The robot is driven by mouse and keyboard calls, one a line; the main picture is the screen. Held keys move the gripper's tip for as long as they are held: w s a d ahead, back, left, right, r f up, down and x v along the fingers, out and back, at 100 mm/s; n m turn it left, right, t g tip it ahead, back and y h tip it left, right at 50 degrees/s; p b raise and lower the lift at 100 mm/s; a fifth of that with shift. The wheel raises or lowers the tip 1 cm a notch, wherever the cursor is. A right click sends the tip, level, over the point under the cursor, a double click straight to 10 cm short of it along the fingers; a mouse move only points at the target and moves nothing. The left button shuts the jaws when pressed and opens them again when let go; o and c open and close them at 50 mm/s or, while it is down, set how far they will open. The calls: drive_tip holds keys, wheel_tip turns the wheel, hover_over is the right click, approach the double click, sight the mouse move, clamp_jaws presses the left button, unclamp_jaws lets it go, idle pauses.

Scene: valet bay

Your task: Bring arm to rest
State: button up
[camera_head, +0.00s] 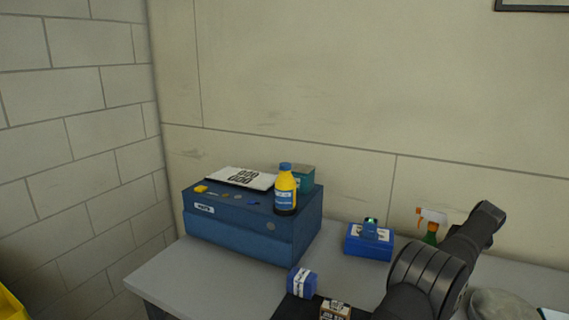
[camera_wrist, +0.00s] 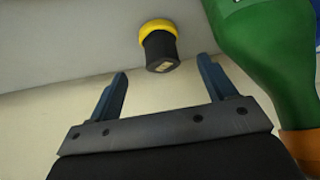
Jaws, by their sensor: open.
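My gripper (camera_wrist: 162,66) shows in the wrist view with its two blue-grey fingers apart and nothing between them. A dark cylinder with a yellow ring (camera_wrist: 160,50) is beyond the fingertips. A green bottle with an orange part (camera_wrist: 270,50) stands close to the right of the fingers. In the head view my dark arm links reach from the bottom edge up to the right, and the gripper itself cannot be made out there. A green spray bottle with an orange and white head (camera_head: 431,226) is just left of the arm.
A blue case (camera_head: 245,236) on the grey table (camera_head: 180,280) bears a yellow bottle (camera_head: 286,190), a white printed sheet (camera_head: 240,177) and small items. Blue boxes (camera_head: 369,243) (camera_head: 301,282) and a brown box (camera_head: 335,309) are nearby. A rounded grey thing (camera_head: 500,304) is right. Walls stand behind.

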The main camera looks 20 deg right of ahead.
drive_tip(key=x, duration=0.7)
drive_tip(key=shift+f, duration=0.25)
wheel_tip(320, 180, up, 5)
drive_tip(key=shift+f, duration=0.2)
drive_tip(key=s+d+r+m+g+h, duration=0.1)
drive_tip(key=s+r+m+g, duration=0.2)
drive_tip(key=s, duration=0.9)
drive_tip(key=s+d+r+m+g+h, duration=0.1)
drive_tip(key=s+d+r+m, duration=0.3)
drive_tip(key=s, duration=0.9)
drive_tip(key=shift+m, duration=0.6)
drive_tip(key=w+f, duration=0.3)
drive_tip(key=w, duration=0.2)
drive_tip(key=w+f, duration=0.2)
drive_tip(key=shift+w+a+f, duration=0.15)
drive_tip(key=shift+w+f, duration=0.15)
drive_tip(key=shift+w, duration=0.1)
